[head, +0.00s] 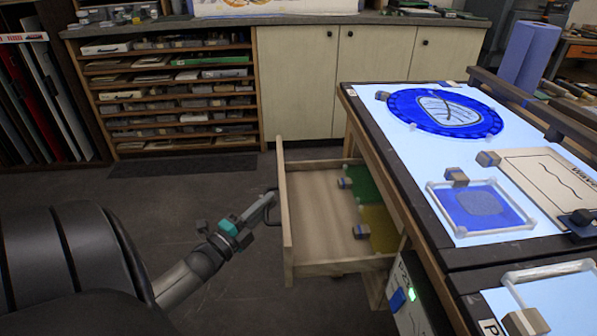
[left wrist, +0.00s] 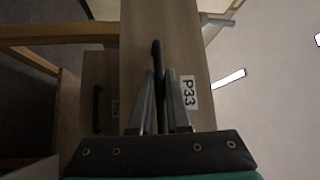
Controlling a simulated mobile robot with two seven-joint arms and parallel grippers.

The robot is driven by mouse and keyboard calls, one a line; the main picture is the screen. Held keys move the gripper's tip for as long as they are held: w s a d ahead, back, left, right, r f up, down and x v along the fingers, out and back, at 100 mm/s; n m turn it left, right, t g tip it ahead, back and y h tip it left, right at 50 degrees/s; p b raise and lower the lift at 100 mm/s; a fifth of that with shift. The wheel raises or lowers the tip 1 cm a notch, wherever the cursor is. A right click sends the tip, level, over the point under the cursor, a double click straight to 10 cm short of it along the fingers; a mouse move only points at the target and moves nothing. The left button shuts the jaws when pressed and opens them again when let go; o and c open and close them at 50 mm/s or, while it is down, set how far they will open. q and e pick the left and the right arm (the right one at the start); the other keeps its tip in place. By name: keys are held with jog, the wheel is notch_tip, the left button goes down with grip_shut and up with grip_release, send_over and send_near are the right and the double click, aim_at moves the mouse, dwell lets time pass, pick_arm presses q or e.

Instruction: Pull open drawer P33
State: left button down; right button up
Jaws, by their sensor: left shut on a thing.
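The drawer (head: 322,201) is pulled out from the light table and stands open; its wooden front faces left. The label P33 (left wrist: 189,93) is on that front in the left wrist view. My left gripper (head: 266,203) is at the drawer front, and its fingers (left wrist: 163,110) are shut on the dark handle (left wrist: 157,55). Inside the drawer lie a green sheet (head: 361,184) and a yellow sheet (head: 379,228) with small blocks on them. My right gripper is not in view.
The light table (head: 410,160) on the right holds a blue round glass piece (head: 400,103) and a framed blue square (head: 485,205). A wooden shelf rack (head: 170,90) and pale cabinets (head: 365,70) stand behind. Grey floor is free left of the drawer.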

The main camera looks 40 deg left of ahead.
pick_arm(q)
jog(key=s+a, duration=0.6)
jog(key=s, duration=0.1)
jog(key=shift+s+a, duration=0.3)
jog(key=shift+s, duration=0.1)
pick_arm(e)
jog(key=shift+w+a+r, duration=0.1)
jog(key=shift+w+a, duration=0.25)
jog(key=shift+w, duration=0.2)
pick_arm(q)
jog(key=c, duration=0.9)
grip_release()
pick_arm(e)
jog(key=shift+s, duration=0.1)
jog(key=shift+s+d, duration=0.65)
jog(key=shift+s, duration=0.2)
pick_arm(q)
jog(key=s, duration=0.5)
jog(key=s+d+f, duration=0.1)
jog(key=s, duration=0.4)
jog(key=s+f, duration=0.1)
jog(key=s, duration=0.4)
jog(key=shift+d, duration=0.15)
